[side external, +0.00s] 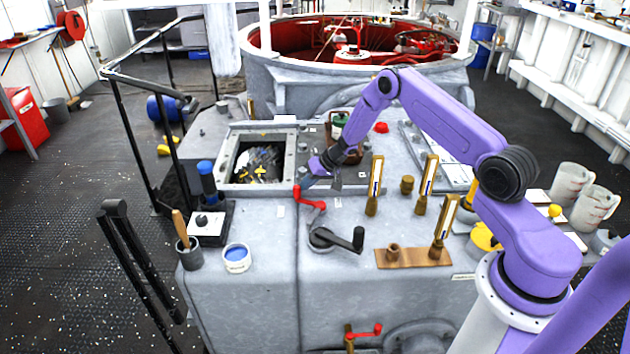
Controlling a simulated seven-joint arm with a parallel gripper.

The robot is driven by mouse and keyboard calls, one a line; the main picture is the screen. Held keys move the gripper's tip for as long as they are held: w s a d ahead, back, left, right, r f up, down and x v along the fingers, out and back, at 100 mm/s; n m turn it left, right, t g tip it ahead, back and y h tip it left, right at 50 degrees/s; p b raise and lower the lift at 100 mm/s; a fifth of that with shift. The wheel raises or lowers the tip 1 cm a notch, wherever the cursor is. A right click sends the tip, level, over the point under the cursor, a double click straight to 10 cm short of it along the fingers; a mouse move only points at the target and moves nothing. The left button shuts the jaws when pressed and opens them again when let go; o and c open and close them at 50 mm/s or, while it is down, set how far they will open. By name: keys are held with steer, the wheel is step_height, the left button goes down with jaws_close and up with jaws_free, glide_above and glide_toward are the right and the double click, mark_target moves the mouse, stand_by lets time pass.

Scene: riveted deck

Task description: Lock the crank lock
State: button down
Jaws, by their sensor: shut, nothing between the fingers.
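A dark grey crank (322,238) with a black upright handle sits on the front part of the grey deck. Just behind it is a red crank handle (311,204), bent, with one end raised at its left. I cannot tell from this view which of the two is the crank lock. My gripper (306,184) is at the end of the purple arm, low over the deck, right by the raised end of the red handle. It is shut and holds nothing. Its fingertips are small and dark here, and I cannot tell whether they touch the red handle.
An open square hatch (227,158) lies left of my gripper. A blue-filled cup (237,262) and a grey pot (188,254) with a wooden handle stand front left. Another red handle (364,332) is on the front face.

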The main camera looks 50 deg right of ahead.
steer(key=n, duration=0.1)
steer(key=a+n+y, duration=0.1)
steer(key=shift+a+r+n+g, duration=0.1)
steer(key=shift+a+n+g, duration=0.2)
steer(key=shift+g, duration=0.1)
steer(key=shift+a, duration=0.5)
steer(key=shift+d, duration=0.15)
steer(key=d, duration=0.2)
steer(key=w+d, duration=0.1)
steer(key=d, duration=0.1)
steer(key=s+d+r, duration=0.2)
steer(key=d+r, duration=0.3)
steer(key=r, duration=0.3)
steer(key=shift+s+d, duration=0.2)
steer(key=shift+d, duration=0.1)
